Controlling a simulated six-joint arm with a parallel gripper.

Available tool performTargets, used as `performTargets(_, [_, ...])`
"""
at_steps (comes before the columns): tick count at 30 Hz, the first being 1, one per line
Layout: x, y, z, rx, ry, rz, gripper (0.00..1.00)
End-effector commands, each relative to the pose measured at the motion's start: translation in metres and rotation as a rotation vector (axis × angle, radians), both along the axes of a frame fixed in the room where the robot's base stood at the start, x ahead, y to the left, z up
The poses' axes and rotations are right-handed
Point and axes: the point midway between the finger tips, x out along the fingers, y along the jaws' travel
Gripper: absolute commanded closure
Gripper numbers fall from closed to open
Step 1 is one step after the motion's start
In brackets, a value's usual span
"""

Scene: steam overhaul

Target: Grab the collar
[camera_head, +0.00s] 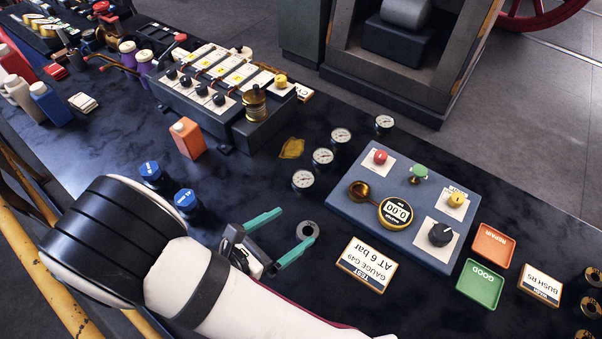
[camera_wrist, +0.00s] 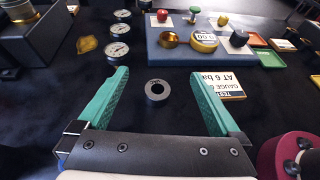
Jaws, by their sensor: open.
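The collar looks to be the small dark grey ring (camera_head: 307,230) with a hole through its middle, lying on the dark bench top. It also shows in the wrist view (camera_wrist: 157,92), ahead of my gripper and between the lines of its two fingers. My gripper (camera_head: 280,238) has teal fingers spread wide apart, with nothing between them. In the wrist view the fingers (camera_wrist: 158,80) stand on either side of the ring, and neither visibly touches it. How high the fingertips are above the bench is hard to tell.
A blue-grey test panel (camera_head: 350,205) with buttons and a gauge stands beyond the ring. Several dial gauges (camera_head: 303,180) stand nearby. A "GAUGE G49" sign (camera_head: 367,265) lies right of the ring. Blue-capped jars (camera_head: 186,201) stand left.

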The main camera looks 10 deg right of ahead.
Motion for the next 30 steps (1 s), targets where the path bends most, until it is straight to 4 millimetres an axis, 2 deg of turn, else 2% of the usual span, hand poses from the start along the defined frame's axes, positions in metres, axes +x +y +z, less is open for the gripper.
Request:
performTargets(6, [-0.001,-0.001,-0.059,-0.004,0.004,-0.002,0.00])
performTargets(8, [-0.001,-0.002,-0.072,-0.003,0.003,-0.003,0.00])
performTargets(13, [0.012,-0.019,-0.081,0.001,0.000,-0.009,0.00])
performTargets(20, [0.036,-0.053,-0.098,0.002,0.001,-0.011,0.00])
performTargets(28, [0.041,-0.058,-0.100,0.005,-0.001,-0.007,0.00])
performTargets(30, [0.041,-0.057,-0.100,0.005,-0.001,-0.007,0.13])
